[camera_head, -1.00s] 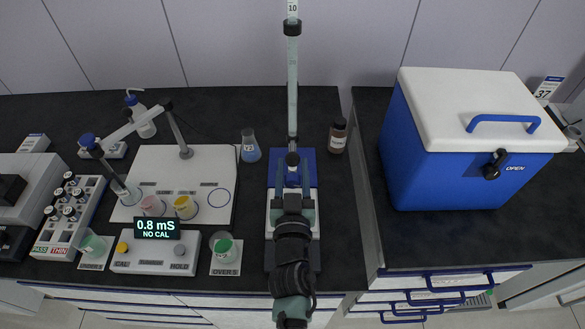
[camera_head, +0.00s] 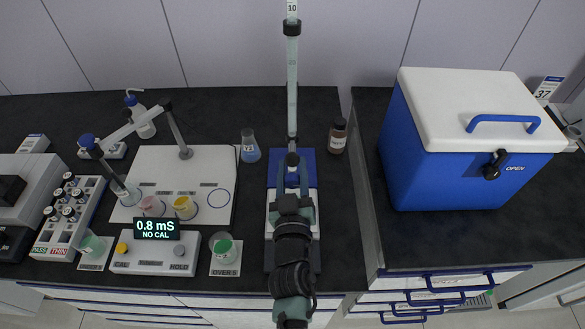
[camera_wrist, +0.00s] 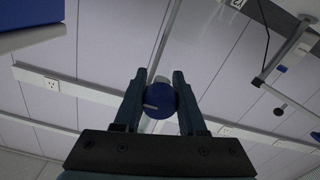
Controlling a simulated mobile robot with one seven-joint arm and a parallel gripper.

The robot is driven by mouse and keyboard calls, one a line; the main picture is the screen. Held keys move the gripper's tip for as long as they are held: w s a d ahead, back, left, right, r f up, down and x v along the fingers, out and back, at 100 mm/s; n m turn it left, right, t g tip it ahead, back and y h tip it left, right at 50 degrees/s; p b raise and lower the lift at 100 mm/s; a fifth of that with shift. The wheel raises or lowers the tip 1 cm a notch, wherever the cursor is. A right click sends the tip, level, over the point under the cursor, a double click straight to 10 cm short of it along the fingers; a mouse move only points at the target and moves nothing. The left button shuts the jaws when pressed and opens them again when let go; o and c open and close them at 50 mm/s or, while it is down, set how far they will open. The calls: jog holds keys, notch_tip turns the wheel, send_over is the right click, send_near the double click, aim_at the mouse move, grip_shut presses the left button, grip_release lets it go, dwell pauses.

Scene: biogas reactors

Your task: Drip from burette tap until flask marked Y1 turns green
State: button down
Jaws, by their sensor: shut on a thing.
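The burette (camera_head: 292,90) stands upright as a pale tube above a blue-and-white stand base (camera_head: 307,165). My gripper (camera_head: 292,178) is at the burette's lower end. In the wrist view, the round blue burette tap (camera_wrist: 158,100) sits between my two fingers (camera_wrist: 162,92), which are shut on it. No flask marked Y1 can be made out; my arm and gripper cover the middle of the stand base, so anything under the burette is hidden. A flask labelled Y3 (camera_head: 250,147) with blue liquid stands left of the burette.
A brown bottle (camera_head: 338,136) stands right of the burette. A blue cool box (camera_head: 440,160) stands at right.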

jog(key=shift+c, duration=2.4)
grip_release()
jog(key=shift+s, duration=0.1)
jog(key=s+p, duration=0.1)
jog(key=s, duration=1.1)
jog(key=shift+s, duration=0.4)
